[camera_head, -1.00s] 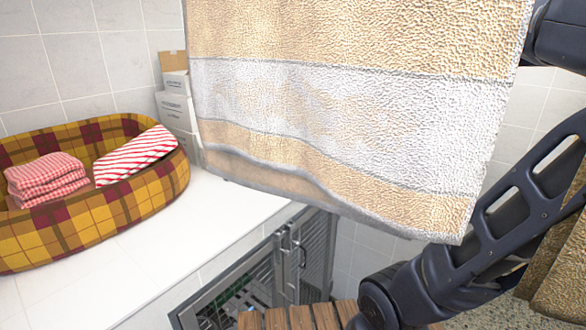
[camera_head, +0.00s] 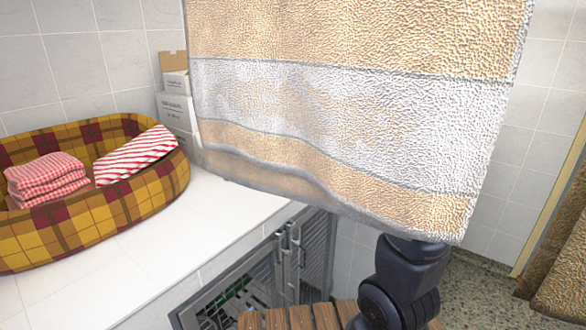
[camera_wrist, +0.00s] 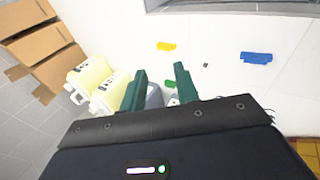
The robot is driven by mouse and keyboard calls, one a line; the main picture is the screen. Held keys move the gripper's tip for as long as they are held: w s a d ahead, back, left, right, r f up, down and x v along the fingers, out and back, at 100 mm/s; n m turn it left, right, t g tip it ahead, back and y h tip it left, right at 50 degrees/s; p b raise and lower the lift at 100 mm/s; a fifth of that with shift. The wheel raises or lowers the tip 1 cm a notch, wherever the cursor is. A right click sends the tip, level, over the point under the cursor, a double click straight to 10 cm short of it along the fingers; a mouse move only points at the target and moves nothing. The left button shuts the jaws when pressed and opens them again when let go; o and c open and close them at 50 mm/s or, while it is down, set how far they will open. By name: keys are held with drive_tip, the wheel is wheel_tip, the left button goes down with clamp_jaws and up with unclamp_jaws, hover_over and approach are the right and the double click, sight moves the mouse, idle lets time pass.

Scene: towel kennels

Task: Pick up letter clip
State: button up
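In the wrist view, a yellow piece (camera_wrist: 166,46) and a blue piece (camera_wrist: 256,58) lie on a white surface. A small green piece (camera_wrist: 171,84) shows near the right fingertip, partly hidden by it. These may be clips, but I cannot tell which, if any, is the letter clip. My gripper (camera_wrist: 160,80) has two dark green fingers apart, with nothing visibly held. It points toward the white surface, above the pieces. In the head view, the gripper is hidden behind the hanging towel.
A beige and white towel (camera_head: 340,100) hangs close to the head camera. A plaid pet bed (camera_head: 95,220) with folded towels stands on the white counter (camera_head: 190,235). White and yellow containers (camera_wrist: 108,92) and cardboard boxes (camera_wrist: 45,45) are left in the wrist view. A tiny dark item (camera_wrist: 206,65) lies nearby.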

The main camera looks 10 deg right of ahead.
sight(295, 164)
drive_tip(key=w+a+f+n+g+h, duration=0.1)
drive_tip(key=w+a+f+n+h, duration=0.15)
drive_tip(key=a+f+n, duration=0.5)
drive_tip(key=w+a+f+n+h, duration=0.2)
drive_tip(key=w+a+f+n, duration=0.2)
drive_tip(key=a+f+n, duration=0.4)
drive_tip(key=shift+m, duration=0.65)
drive_tip(key=x, duration=0.6)
drive_tip(key=shift+d, duration=0.3)
drive_tip(key=shift+w+a+x, duration=0.1)
drive_tip(key=shift+a+x, duration=0.05)
drive_tip(key=shift+x, duration=0.75)
drive_tip(key=shift+w+a+x, duration=0.1)
drive_tip(key=shift+x, duration=0.8)
drive_tip(key=shift+w+a+x, duration=0.1)
drive_tip(key=shift+a+x, duration=0.05)
drive_tip(key=shift+x, duration=0.7)
drive_tip(key=shift+f, duration=0.2)
clamp_jaws()
